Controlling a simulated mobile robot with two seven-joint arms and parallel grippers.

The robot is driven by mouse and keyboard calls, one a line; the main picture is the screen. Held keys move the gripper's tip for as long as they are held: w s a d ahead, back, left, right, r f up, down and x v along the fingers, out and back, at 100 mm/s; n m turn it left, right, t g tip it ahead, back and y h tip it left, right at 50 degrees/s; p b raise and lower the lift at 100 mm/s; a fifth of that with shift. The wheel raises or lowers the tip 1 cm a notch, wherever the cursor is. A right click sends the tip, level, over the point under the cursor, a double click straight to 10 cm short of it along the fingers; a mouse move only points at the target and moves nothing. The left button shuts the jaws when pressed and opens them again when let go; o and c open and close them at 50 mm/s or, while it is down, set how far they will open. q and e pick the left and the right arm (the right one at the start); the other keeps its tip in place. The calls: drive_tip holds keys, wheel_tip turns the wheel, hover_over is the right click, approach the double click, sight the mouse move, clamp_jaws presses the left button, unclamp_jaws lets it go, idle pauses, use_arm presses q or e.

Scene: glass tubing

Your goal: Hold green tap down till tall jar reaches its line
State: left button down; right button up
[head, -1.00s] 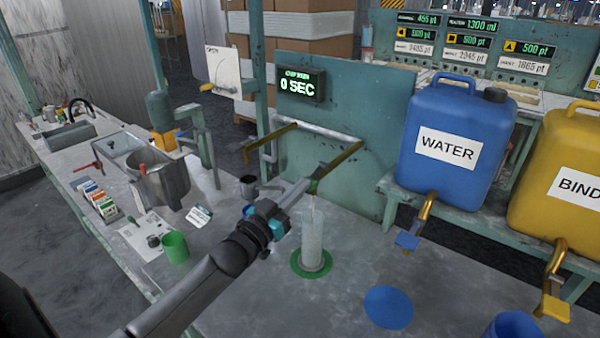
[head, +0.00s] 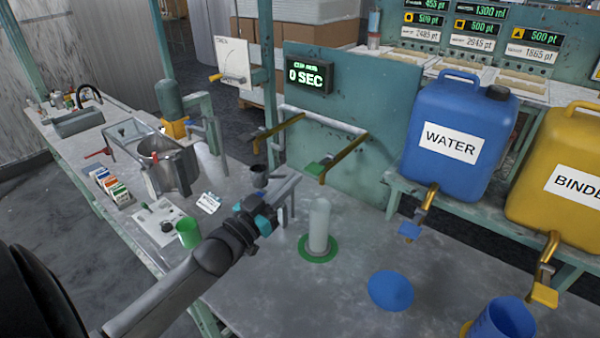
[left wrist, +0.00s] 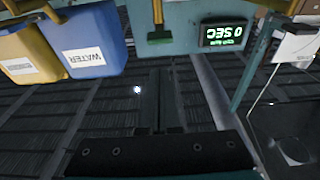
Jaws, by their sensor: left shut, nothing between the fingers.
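The green tap (head: 314,168) is a green paddle on a brass spout at the teal panel; it also shows in the left wrist view (left wrist: 160,35), which is upside down. The tall jar (head: 319,226) stands upright on a green ring (head: 329,249) below the tap. It looks pale and cloudy; I cannot make out its line or its level. No stream shows between tap and jar. My left gripper (head: 295,180) is shut and empty, left of the jar and below the tap, apart from both. Its fingers (left wrist: 160,85) also show in the left wrist view. My right gripper is out of view.
A timer (head: 307,74) reads 0 SEC. Blue water (head: 455,140) and yellow binder (head: 565,160) canisters stand at right, with spouts reaching over the bench. A blue disc (head: 390,291) and a blue cup (head: 503,320) are at front right. A green cup (head: 188,233) stands left of my arm.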

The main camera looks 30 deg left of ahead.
use_arm(q)
drive_tip(key=shift+r+v, duration=0.15)
drive_tip(key=shift+v, duration=1)
drive_tip(key=shift+r+v, duration=0.1)
drive_tip(key=shift+v, duration=1.05)
drive_tip(key=shift+s, duration=0.1)
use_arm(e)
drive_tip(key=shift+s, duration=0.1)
